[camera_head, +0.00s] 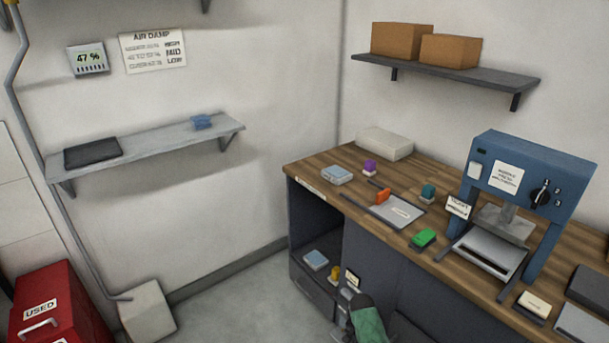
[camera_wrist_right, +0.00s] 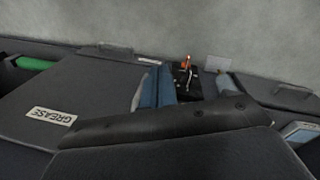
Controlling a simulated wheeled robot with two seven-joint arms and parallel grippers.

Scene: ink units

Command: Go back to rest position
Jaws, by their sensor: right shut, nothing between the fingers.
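The task names no object. My left gripper is not in the head view. In the right wrist view a large dark body, which I take as my right gripper (camera_wrist_right: 175,130), fills the lower middle. It is shut and holds nothing. Its fingertips are hard to make out. In the head view I cannot clearly pick out either arm. A dark shape with a green part (camera_head: 367,322) stands at the bottom edge in front of the bench, and I cannot tell what it is.
The wooden bench (camera_head: 330,160) carries a blue press (camera_head: 525,165), a grey plate (camera_head: 388,213), a green block (camera_head: 423,239) and stamps. An open bay lies under its left end. A red bin (camera_head: 75,290) stands at left. Wall shelves (camera_head: 160,141) are above.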

